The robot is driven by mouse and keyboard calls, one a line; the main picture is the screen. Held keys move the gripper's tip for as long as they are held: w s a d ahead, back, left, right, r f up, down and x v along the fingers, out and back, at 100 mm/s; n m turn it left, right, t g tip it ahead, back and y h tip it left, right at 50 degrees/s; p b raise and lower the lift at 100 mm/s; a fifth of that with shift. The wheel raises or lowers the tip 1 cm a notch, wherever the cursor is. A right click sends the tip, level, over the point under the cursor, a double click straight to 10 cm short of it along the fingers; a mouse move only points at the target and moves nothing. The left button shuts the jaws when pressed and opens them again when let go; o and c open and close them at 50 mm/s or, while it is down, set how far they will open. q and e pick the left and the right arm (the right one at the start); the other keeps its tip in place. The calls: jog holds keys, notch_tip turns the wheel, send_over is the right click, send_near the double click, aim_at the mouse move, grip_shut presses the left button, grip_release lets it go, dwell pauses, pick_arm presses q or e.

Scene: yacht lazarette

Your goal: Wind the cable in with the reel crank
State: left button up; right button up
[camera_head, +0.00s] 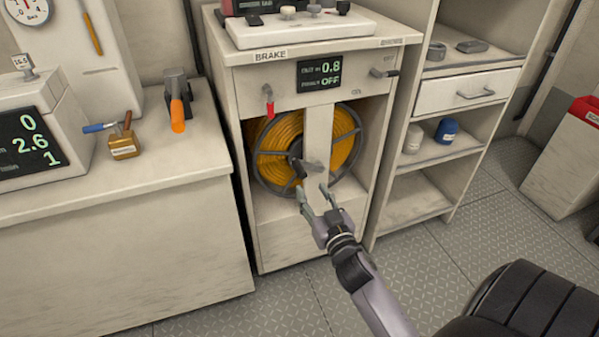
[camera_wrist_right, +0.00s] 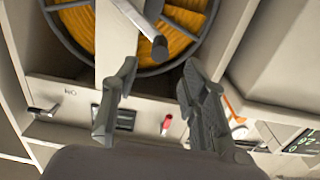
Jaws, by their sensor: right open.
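The reel (camera_head: 347,150) with orange cable (camera_head: 278,143) sits in the open bay of a pale cabinet (camera_head: 286,245), behind a vertical post. The reel crank (camera_head: 313,166) stands out in front of the post near the hub. My right gripper (camera_head: 314,191) is just below and in front of it, open and empty. In the right wrist view, the grey crank handle (camera_wrist_right: 153,42) points between the spread fingertips (camera_wrist_right: 160,65), a little beyond them, with no visible contact. My left gripper is out of view.
A red lever (camera_head: 268,96) hangs under the BRAKE label. The display (camera_head: 319,72) reads 0.8 and OFF. A small dark handle (camera_head: 384,72) is at the upper right. A counter (camera_head: 190,150) stands left, shelves (camera_head: 418,198) right. The floor in front is clear.

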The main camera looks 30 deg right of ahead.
aim_at(300, 171)
jog(key=b+x, duration=0.1)
jog(key=x, duration=0.9)
jog(key=shift+a, duration=0.1)
grip_shut()
dwell(0.5)
